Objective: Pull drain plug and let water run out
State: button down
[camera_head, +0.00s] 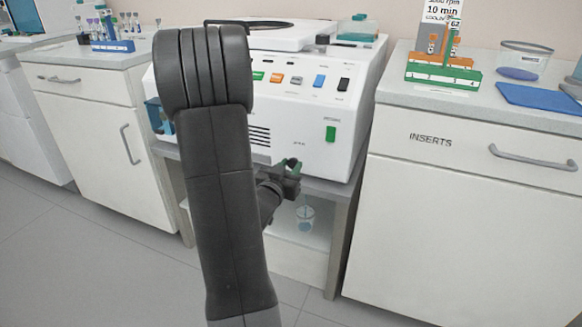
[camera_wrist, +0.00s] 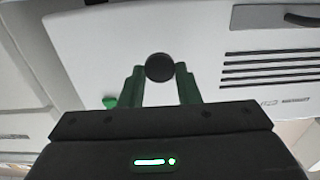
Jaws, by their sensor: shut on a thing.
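The white centrifuge (camera_head: 290,128) stands on a grey stand. My gripper (camera_head: 288,172) is at the lower front edge of its housing, partly behind my arm. In the wrist view, my gripper's green fingers (camera_wrist: 160,78) are shut on a round black drain plug (camera_wrist: 159,66), against the white housing. I cannot tell whether the plug is seated or drawn out. A small clear beaker (camera_head: 305,218) with some blue at its bottom stands on the shelf below, slightly right of my gripper. No stream of water can be made out.
A cabinet marked INSERTS (camera_head: 455,210) stands close on the right, with a rack (camera_head: 443,72) and a blue mat (camera_head: 540,100) on top. Another cabinet (camera_head: 95,135) stands left. The stand's right leg (camera_head: 343,240) borders the shelf. Open floor lies in front.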

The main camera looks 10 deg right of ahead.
jog(key=c, duration=1.1)
grip_release()
jog(key=shift+s, duration=0.1)
jog(key=shift+o, duration=0.2)
jog(key=shift+a, duration=0.1)
jog(key=p+v, duration=0.2)
jog(key=v, duration=1.1)
jog(key=shift+s+a, duration=0.2)
jog(key=shift+s, duration=0.15)
jog(key=b+x, duration=0.1)
jog(key=x, duration=1.3)
jog(key=shift+w+d+b, duration=0.1)
jog(key=shift+w+b, duration=0.1)
jog(key=shift+b, duration=0.2)
